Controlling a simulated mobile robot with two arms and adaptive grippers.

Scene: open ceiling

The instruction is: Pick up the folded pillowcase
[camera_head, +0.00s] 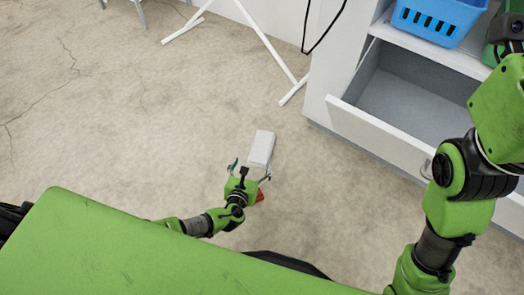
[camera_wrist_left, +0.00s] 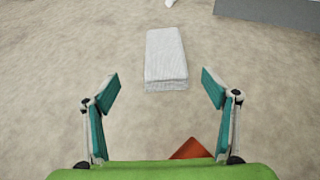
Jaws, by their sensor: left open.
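The folded pillowcase (camera_head: 261,148) is a white, flat-folded block lying on the floor near the middle of the head view. It also shows in the left wrist view (camera_wrist_left: 166,55), above centre, with its near end facing me. My left gripper (camera_head: 249,172) is open, its teal fingers spread on either side of the near end, just short of the pillowcase. In the left wrist view nothing is between the fingers (camera_wrist_left: 160,91), and the pillowcase lies beyond them. My right arm shows at the right of the head view, but its fingers are not visible.
A red-orange object (camera_wrist_left: 190,150) is partly hidden by my left gripper. A white cabinet with an open, empty-looking drawer (camera_head: 365,137) stands at the right, with a blue basket (camera_head: 437,19) on it. White stand legs (camera_head: 263,45) rest at the back. The left floor is clear.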

